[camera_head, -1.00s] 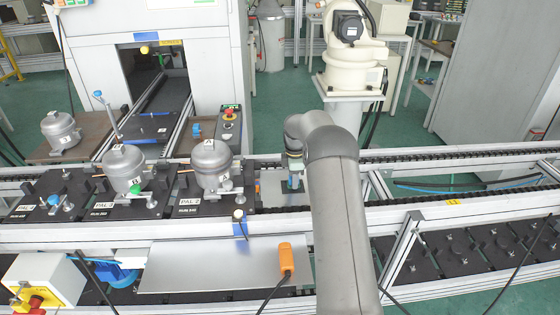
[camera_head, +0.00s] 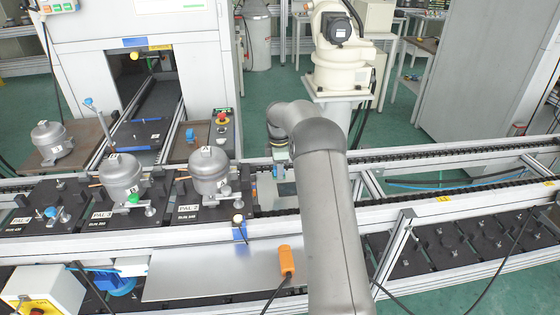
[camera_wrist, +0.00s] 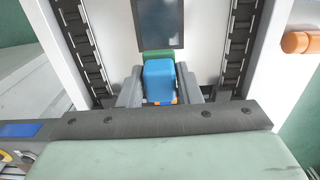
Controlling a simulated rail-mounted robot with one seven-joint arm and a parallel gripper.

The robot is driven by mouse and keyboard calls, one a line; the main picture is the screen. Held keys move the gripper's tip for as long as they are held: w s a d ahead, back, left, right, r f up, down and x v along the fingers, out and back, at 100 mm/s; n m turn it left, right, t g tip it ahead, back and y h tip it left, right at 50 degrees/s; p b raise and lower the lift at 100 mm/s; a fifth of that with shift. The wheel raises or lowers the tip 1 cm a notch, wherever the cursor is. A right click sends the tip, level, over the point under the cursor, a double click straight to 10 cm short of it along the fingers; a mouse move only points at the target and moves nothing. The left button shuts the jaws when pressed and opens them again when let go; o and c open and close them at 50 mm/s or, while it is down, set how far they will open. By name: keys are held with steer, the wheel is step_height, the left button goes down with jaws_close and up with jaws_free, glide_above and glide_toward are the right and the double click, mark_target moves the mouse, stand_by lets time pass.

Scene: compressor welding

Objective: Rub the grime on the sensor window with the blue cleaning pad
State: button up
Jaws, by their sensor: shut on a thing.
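My gripper (camera_wrist: 160,92) is shut on the blue cleaning pad (camera_wrist: 158,80), with a green part at the pad's far side. Just beyond it in the wrist view is the dark sensor window (camera_wrist: 158,22), set in a pale plate. The window shows faint pale smudges; its top is cut off by the frame. I cannot tell whether the pad touches the plate. In the head view my gripper (camera_head: 278,158) is over the conveyor, right of the PAL 2 pallet, and my arm partly covers the area. I cannot make out the window there.
Dark conveyor chains (camera_wrist: 243,35) flank the pale plate. An orange cylinder (camera_wrist: 300,42) is at the right. In the head view, compressors (camera_head: 208,170) stand on pallets to the left. An orange device (camera_head: 287,262) with a cable is in front.

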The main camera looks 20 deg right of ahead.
steer(key=shift+r+p, duration=0.45)
steer(key=shift+r, duration=0.6)
